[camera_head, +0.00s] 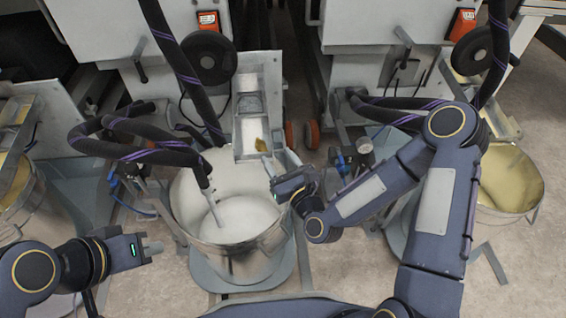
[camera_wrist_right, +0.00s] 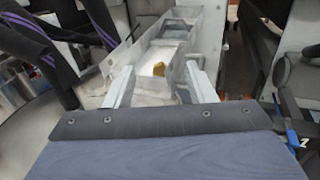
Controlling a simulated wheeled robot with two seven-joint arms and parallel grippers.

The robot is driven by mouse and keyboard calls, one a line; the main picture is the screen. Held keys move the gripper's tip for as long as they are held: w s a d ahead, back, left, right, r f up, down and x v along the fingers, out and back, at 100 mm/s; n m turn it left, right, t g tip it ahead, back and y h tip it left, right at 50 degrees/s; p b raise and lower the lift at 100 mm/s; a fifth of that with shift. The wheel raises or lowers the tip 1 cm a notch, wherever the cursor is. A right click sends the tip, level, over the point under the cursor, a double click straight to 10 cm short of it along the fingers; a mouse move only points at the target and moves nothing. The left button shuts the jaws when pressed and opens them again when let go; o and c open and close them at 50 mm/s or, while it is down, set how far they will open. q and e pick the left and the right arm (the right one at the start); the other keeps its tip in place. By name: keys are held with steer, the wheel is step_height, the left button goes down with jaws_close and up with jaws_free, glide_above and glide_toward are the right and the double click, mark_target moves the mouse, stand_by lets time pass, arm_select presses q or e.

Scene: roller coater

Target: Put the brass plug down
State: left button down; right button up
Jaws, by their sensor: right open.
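The brass plug (camera_head: 261,146) is a small golden piece at the lower end of a grey metal trough (camera_head: 246,117). In the right wrist view the plug (camera_wrist_right: 159,69) sits on the trough's pale floor, beyond and between my fingers. My right gripper (camera_head: 267,164) is just in front of the trough's near end. In its wrist view the two fingers (camera_wrist_right: 160,88) are spread with nothing between the tips, and the plug looks apart from them. My left gripper (camera_head: 152,249) is at the lower left, away from the plug; its finger gap cannot be made out.
A large round pot (camera_head: 188,205) with whitish contents stands below the trough. A dark hose (camera_head: 180,75) with purple stripes hangs into it from the left. Another pot (camera_head: 512,180) with yellowish contents stands at the right. Grey machines fill the back.

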steer(key=s+d+r+n+g+h, duration=0.1)
steer(key=s+d+r+n+g, duration=0.2)
steer(key=d+n, duration=0.5)
steer(key=s+d+r+n+g+h, duration=0.2)
steer(key=s+d+r+n+g, duration=0.15)
steer(key=n, duration=0.85)
steer(key=s+d+r+n+g, duration=0.2)
steer(key=s+n, duration=0.3)
steer(key=s, duration=0.4)
steer(key=s+d+r+n+g, duration=0.1)
steer(key=s+n, duration=0.4)
steer(key=s, duration=0.5)
steer(key=shift+d+r+g, duration=0.4)
steer(key=shift+d+g, duration=0.35)
steer(key=shift+d, duration=0.4)
steer(key=shift+r, duration=0.1)
step_height(320, 180, up, 35)
steer(key=p, duration=3.5)
steer(key=shift+f, duration=0.2)
